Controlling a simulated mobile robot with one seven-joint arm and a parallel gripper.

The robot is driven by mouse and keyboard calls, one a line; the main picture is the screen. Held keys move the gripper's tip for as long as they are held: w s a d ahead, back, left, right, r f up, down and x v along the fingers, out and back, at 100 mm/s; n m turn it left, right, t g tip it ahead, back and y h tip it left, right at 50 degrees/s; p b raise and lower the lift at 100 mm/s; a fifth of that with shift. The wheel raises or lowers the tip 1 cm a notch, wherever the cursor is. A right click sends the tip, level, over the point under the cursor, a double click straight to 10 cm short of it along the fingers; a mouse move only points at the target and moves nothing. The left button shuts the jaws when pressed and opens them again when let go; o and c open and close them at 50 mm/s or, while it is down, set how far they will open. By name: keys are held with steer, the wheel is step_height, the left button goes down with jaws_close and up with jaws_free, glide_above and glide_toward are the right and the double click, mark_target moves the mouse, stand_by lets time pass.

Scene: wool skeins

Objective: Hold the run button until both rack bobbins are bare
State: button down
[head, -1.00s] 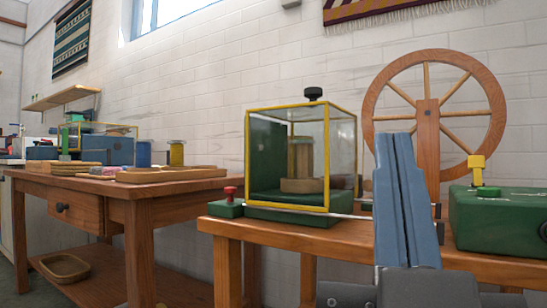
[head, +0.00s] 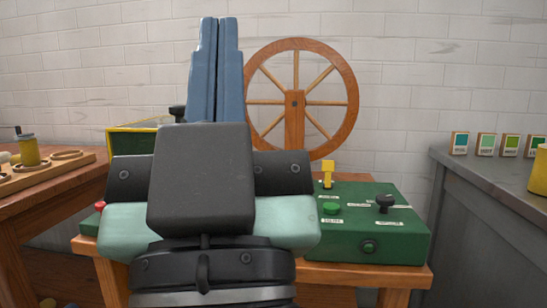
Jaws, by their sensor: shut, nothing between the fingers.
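A green control box (head: 385,230) stands on a wooden bench in the middle right. Its top carries a round green button (head: 331,208), a yellow lever (head: 328,172) and a black knob (head: 384,201); another round control is on its front. The labels are too small to read. My gripper (head: 218,24) points upward left of the box, its blue fingers together and empty, apart from the button. A yellow bobbin (head: 29,150) stands on a wooden board (head: 50,172) at the far left. I cannot tell whether it is a rack bobbin or carries wool.
A yellow-edged case (head: 130,138) is mostly hidden behind my arm. A red knob (head: 100,206) shows beside it. A large wooden wheel (head: 347,75) stands behind the bench (head: 350,275). A grey counter (head: 480,190) with colour cards and a yellow container (head: 539,170) is at the right.

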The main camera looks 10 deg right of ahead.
step_height(320, 180, up, 11)
steer(key=p, duration=0.8)
steer(key=shift+d, duration=0.15)
